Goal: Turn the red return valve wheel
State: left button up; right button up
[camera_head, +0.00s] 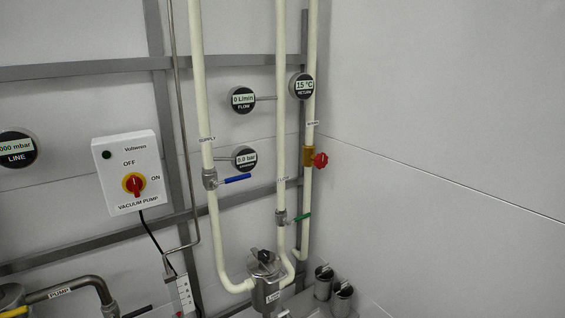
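The red return valve wheel (320,160) sits on a brass valve body (309,157) on the rightmost white vertical pipe (310,118), near the wall corner. It faces right and toward me, and nothing covers it. The round return gauge (302,86) above it reads 15 °C. Neither of my grippers shows in the head view.
A blue lever valve (234,180) is on the supply pipe and a green lever valve (300,217) on the middle pipe. A vacuum pump switch box (131,172) hangs at left. Metal canisters (342,298) stand below. A bare wall (450,130) fills the right side.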

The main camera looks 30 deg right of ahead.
aim_at(320, 160)
jog(key=u, duration=1.1)
jog(key=i, duration=1.05)
jog(key=z, duration=2.15)
